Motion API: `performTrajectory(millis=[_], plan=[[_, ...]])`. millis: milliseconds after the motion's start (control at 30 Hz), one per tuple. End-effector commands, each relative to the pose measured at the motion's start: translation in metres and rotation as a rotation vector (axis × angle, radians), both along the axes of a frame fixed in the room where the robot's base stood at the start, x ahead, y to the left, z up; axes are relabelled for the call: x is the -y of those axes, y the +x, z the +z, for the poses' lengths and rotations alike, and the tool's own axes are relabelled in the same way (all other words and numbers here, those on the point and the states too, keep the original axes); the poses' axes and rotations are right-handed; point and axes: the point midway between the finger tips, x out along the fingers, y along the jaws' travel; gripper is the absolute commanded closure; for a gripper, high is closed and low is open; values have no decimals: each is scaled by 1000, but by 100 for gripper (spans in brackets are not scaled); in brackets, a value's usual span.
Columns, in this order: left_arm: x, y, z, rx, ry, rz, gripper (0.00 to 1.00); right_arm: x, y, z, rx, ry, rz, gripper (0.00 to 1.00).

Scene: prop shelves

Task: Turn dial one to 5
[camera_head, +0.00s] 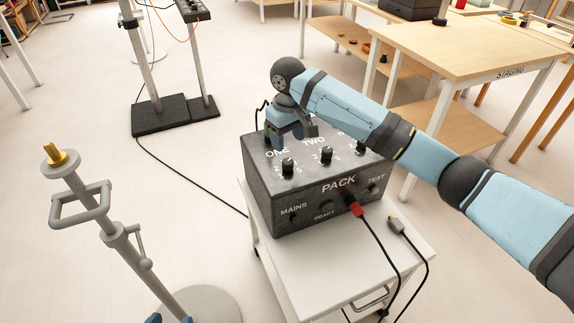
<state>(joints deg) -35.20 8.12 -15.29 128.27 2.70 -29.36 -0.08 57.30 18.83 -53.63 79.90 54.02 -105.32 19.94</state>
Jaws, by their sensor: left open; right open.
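The grey box marked PACK (262,190) stands on a white cart. Dial one (288,168) is the black knob at the left of its top, beside the label ONE, with the figures 2 and 5 by its base. Its pointer setting is too small to read. Dial two (326,155) and a third dial (361,147) stand to its right. My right gripper (293,138), reaching in from the right, is open and points down just behind dial one, apart from it. It partly hides the box's back. Only the fingertips of my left gripper (170,319) show at the bottom edge.
The cart top (295,270) carries a loose cable plug (394,223); a red plug (354,207) sits in the box front. A grey stand with a yellow tip (56,155) is at the left. The STAGING table (470,55) is behind right.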

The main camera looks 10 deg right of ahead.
Motion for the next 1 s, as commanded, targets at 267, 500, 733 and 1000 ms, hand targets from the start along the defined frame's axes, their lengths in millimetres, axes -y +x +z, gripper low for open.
performTrajectory(millis=[267, 500, 733, 1000], plan=[[4, 2, -1, 30, -23, -6, 39, 1, 0, -60, -2, -1, 0, 42], [9, 8, 11, 84, -54, -9, 39, 0, 0, -83, 0, 1, 0, 42], [12, 12, 21, 114, -65, -15, 39, 0, 0, -86, 0, 1, 0, 42], [12, 12, 18, 108, -58, -20, 39, 0, 0, -85, 0, 1, 0, 78]])
